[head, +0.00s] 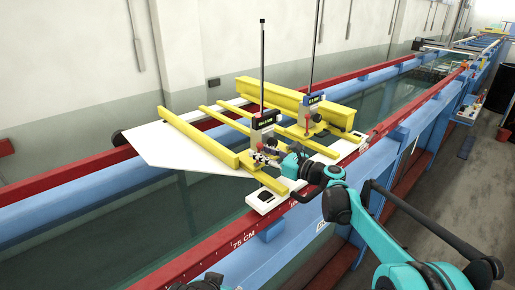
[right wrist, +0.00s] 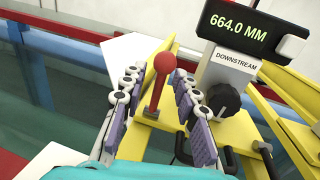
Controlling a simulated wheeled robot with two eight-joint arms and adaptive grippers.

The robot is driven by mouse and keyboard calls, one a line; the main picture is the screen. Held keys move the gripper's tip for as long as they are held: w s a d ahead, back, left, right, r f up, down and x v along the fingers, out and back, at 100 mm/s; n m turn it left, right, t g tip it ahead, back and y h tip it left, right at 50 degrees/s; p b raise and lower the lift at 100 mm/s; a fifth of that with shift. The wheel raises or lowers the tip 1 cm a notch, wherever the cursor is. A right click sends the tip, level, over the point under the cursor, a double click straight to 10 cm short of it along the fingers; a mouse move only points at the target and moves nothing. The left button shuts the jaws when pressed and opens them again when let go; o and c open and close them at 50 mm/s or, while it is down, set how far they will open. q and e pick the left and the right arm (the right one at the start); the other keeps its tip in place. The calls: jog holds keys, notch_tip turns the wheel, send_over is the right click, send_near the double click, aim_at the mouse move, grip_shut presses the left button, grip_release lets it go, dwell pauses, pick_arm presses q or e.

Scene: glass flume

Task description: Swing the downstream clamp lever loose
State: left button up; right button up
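The downstream clamp lever (right wrist: 155,92), a red stem with a red ball knob, stands nearly upright on the yellow carriage in the right wrist view. My right gripper (right wrist: 167,88) is open, with its purple-padded fingers on either side of the lever and visible gaps between pads and stem. Beside the lever is a gauge marked DOWNSTREAM (right wrist: 243,33), reading 664.0 MM, with a black knob (right wrist: 224,100) below. In the head view my right gripper (head: 272,157) is at the near gauge (head: 264,120), where the lever is mostly hidden.
A second gauge (head: 312,100) with a tall rod stands behind on the same yellow carriage (head: 203,140). A white pointed plate (head: 185,150) extends left over the flume. The red rail (head: 245,225) with its scale runs below my right arm.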

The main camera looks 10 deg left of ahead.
jog(key=shift+w+a, duration=0.3)
jog(key=shift+a, duration=0.25)
jog(key=shift+s+d+r, duration=0.1)
jog(key=shift+s+d, duration=0.1)
jog(key=shift+d, duration=0.15)
jog(key=shift+a, duration=0.1)
jog(key=c, duration=0.6)
jog(key=shift+w+a, duration=0.1)
grip_shut()
